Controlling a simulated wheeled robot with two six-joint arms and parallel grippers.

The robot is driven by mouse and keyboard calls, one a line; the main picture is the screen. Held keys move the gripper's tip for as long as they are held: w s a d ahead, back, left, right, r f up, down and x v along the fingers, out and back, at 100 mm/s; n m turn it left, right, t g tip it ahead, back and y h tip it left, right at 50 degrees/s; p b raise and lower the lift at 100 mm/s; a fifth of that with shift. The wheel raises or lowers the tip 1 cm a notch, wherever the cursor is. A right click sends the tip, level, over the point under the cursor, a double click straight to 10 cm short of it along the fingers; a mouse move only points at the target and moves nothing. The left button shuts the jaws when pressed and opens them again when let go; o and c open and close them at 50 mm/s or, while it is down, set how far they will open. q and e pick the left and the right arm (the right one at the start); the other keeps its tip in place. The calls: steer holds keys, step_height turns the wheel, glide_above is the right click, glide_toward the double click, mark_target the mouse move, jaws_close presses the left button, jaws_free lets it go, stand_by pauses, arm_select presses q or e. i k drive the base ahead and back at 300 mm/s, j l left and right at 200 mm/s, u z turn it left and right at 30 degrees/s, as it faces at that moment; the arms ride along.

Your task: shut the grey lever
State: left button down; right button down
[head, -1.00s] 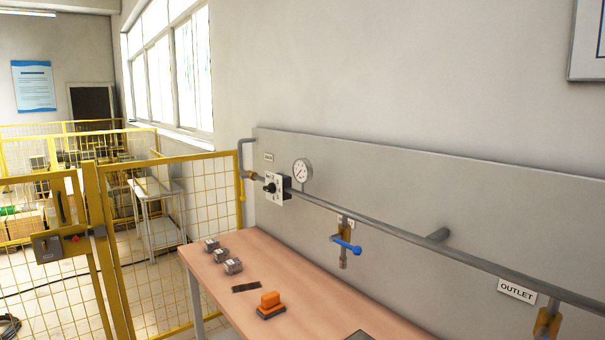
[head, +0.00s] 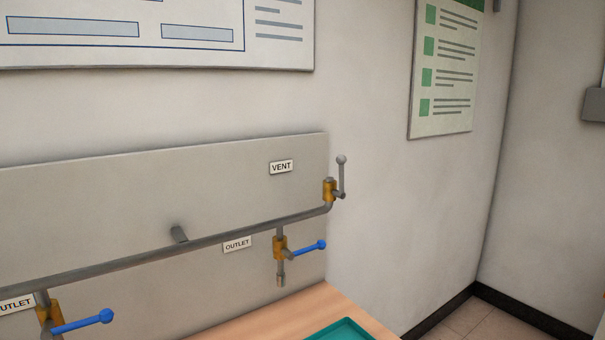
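The grey lever (head: 342,177) is on the brass vent valve (head: 328,190) at the right end of the pipe. It stands upright, with a round grey knob at its top. A white VENT label (head: 281,167) is on the grey panel to its left. Neither of my grippers is in the head view.
A grey pipe (head: 205,243) runs along the panel (head: 120,200). Two outlet valves below it have blue levers, one at the right (head: 308,248) and one at the lower left (head: 85,322). A green tray (head: 343,331) lies on the wooden table (head: 308,306). Floor shows at the right.

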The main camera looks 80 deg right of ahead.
mark_target(342, 160)
steer(key=z, duration=2.9)
